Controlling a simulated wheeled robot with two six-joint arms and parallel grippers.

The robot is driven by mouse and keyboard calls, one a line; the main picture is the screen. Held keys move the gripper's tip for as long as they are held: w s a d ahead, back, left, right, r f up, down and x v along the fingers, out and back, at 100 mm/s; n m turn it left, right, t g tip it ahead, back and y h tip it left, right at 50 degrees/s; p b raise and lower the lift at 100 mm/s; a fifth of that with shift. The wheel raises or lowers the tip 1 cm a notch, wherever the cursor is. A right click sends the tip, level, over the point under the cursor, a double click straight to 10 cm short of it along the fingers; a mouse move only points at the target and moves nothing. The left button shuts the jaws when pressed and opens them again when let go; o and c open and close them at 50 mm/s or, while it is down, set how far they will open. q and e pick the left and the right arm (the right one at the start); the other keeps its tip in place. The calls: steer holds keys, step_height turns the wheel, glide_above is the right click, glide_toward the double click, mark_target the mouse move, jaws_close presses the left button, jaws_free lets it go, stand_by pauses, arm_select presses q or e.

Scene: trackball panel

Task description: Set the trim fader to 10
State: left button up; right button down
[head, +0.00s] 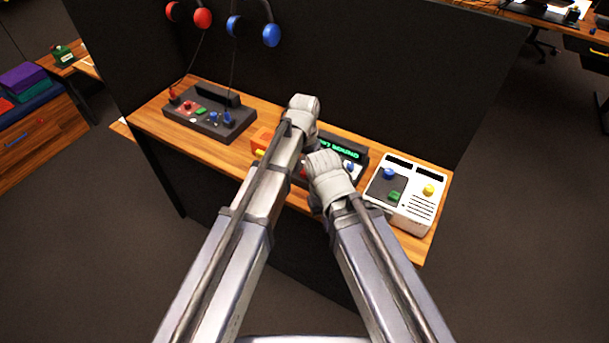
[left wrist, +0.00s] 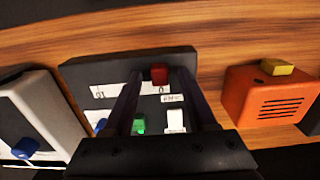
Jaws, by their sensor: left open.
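The dark trackball panel (head: 355,146) stands on the wooden shelf in the head view, with a lit green display, and my arms cover much of it. In the left wrist view the panel (left wrist: 85,72) shows upside-down labels, 10 at left and 0 at right. A red fader cap (left wrist: 159,74) sits at the 0 end, close to the small trim label (left wrist: 172,98). My left gripper (left wrist: 161,82) is open, its two dark fingers on either side of the red cap; contact cannot be told. My right arm's wrist shows in the head view, but its jaws are hidden.
A white console (head: 408,196) stands at right and a dark console (head: 210,112) at left. An orange box (left wrist: 270,95) is beside the panel. A green button (left wrist: 139,124) and white button (left wrist: 175,120) sit near the fingers. A dark partition (head: 400,70) rises behind.

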arm_select(q)
steer(key=shift+f, duration=0.25)
jaws_close()
stand_by(0.3)
stand_by(0.9)
